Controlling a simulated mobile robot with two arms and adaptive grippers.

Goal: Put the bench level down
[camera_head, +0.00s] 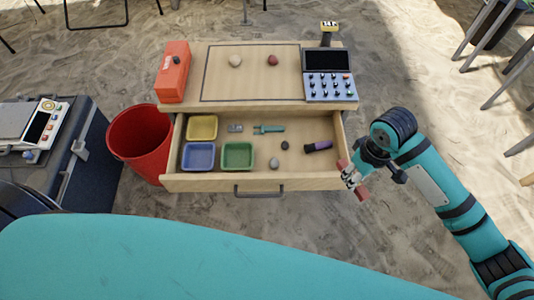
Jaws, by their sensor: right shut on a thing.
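My right gripper (350,178) is at the drawer's right front corner, seen from above. It is shut on a pinkish-red bar, seemingly the bench level (362,194), whose ends stick out on both sides of the fingers. Its middle is hidden by the fingers. The bar appears above or just outside the open drawer (310,184); its height is hard to tell. My left gripper is not in view.
The drawer holds yellow (202,128), blue (198,156) and green (238,156) trays, a teal tool (268,129), a purple-black item (318,146) and small stones. The tabletop (250,90) bears two stones, a keypad device (330,88) and an orange box (173,72). A red bucket (137,140) stands left.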

